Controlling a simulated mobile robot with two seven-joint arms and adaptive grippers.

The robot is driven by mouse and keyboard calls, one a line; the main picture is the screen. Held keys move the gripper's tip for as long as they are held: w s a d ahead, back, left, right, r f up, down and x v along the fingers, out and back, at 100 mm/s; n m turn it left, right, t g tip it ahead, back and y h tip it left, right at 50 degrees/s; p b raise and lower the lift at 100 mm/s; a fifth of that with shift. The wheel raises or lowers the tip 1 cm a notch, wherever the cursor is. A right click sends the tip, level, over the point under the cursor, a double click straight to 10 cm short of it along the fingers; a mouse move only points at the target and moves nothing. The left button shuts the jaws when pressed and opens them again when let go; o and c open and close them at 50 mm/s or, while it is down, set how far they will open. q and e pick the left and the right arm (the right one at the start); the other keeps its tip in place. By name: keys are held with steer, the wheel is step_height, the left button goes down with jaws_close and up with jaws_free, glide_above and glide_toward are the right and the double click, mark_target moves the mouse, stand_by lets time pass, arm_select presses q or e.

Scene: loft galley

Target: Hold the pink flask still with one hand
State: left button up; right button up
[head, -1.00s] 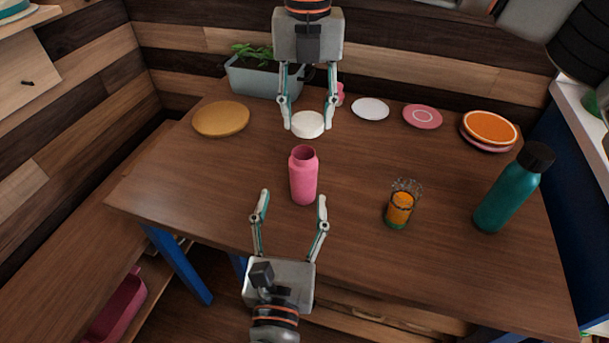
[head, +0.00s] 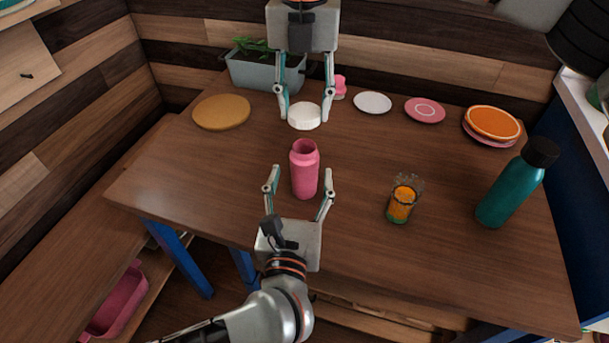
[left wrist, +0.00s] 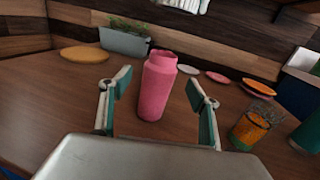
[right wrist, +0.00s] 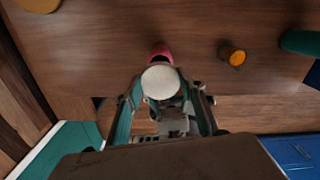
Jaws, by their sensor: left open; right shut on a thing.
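The pink flask (head: 304,170) stands upright and open at the top on the wooden table. It also shows in the left wrist view (left wrist: 158,88). My left gripper (head: 300,179) is open, with its fingers on either side of the flask's lower part; gaps show between fingers and flask. My right gripper (head: 304,117) is above and behind the flask, shut on a white lid (head: 305,116). In the right wrist view the lid (right wrist: 160,82) sits between the fingertips and partly covers the flask (right wrist: 160,53).
A glass with orange contents (head: 402,201) and a teal bottle (head: 515,185) stand at the right. A tan plate (head: 222,112), white plate (head: 373,102), pink plate (head: 425,110) and orange plate (head: 492,122) lie further back. A planter (head: 262,75) stands behind.

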arm_select(q)
steer(key=shift+w+d, duration=0.2)
steer(key=shift+w, duration=1.25)
steer(key=shift+w+d, duration=0.15)
steer(key=shift+w, duration=1.3)
steer(key=c, duration=1.7)
arm_select(e)
glide_above(305, 145)
steer(key=shift+s+f, duration=0.1)
steer(key=shift+f, duration=2.4)
steer(key=shift+f, duration=0.15)
steer(key=shift+f, duration=0.75)
arm_select(q)
jaws_close()
arm_select(e)
steer(key=shift+f, duration=0.55)
